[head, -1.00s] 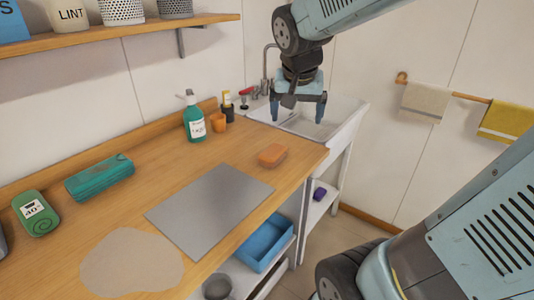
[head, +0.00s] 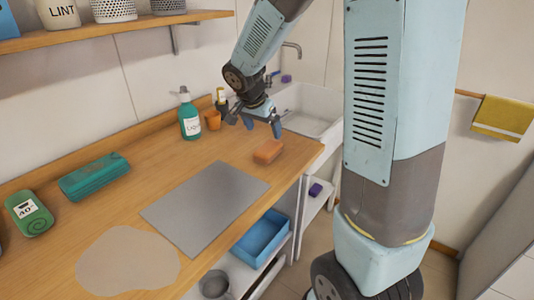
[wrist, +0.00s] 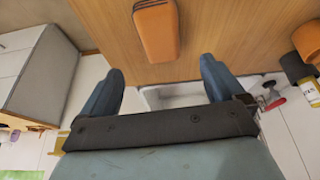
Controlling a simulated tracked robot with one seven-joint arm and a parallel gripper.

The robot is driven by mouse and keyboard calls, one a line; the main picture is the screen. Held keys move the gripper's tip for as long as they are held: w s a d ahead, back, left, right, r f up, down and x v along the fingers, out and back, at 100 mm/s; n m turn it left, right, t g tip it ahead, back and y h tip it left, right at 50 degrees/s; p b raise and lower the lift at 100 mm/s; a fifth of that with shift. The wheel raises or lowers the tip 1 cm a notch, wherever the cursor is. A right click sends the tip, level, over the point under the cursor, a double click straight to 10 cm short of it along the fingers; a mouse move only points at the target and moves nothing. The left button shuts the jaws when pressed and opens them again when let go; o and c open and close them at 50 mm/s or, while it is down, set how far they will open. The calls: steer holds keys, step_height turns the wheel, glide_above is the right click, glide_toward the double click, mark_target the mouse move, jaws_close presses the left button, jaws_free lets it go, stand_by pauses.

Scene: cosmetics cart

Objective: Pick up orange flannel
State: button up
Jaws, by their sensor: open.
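The orange flannel appears as a small orange block with rounded edges (head: 268,151), lying flat on the wooden counter near its right end. In the wrist view the orange flannel (wrist: 156,30) is at the top centre, ahead of the fingertips and roughly between their lines. My gripper (head: 255,125) is open and empty, above the counter just behind and left of the flannel, apart from it. In the wrist view both fingers of my gripper (wrist: 161,68) are spread with nothing between them.
A grey mat (head: 205,208) lies in front of the flannel. A white sink (head: 312,122) adjoins the counter.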

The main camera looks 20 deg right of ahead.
mark_target(268, 147)
steer(key=x, duration=0.5)
steer(key=shift+a+x, duration=0.15)
steer(key=shift+x, duration=1.2)
steer(key=shift+a+x, duration=0.1)
steer(key=shift+x, duration=1.2)
steer(key=shift+s+f, duration=0.1)
steer(key=shift+f, duration=0.2)
steer(key=c, duration=1)
steer(key=shift+c, duration=0.2)
step_height(268, 147, up, 3)
steer(key=shift+r, duration=0.15)
steer(key=s+r, duration=0.1)
steer(key=r, duration=0.1)
steer(key=s+r, duration=0.1)
steer(key=s, duration=0.1)
steer(key=s+r, duration=0.1)
steer(key=r, duration=0.1)
steer(key=shift+s+a+r, duration=0.15)
steer(key=shift+a+r, duration=0.15)
steer(key=shift+a, duration=0.05)
steer(key=s+a+r, duration=0.1)
steer(key=s+r, duration=0.3)
steer(key=s, duration=0.5)
steer(key=shift+s+a+r, duration=0.25)
steer(key=shift+s+r, duration=0.05)
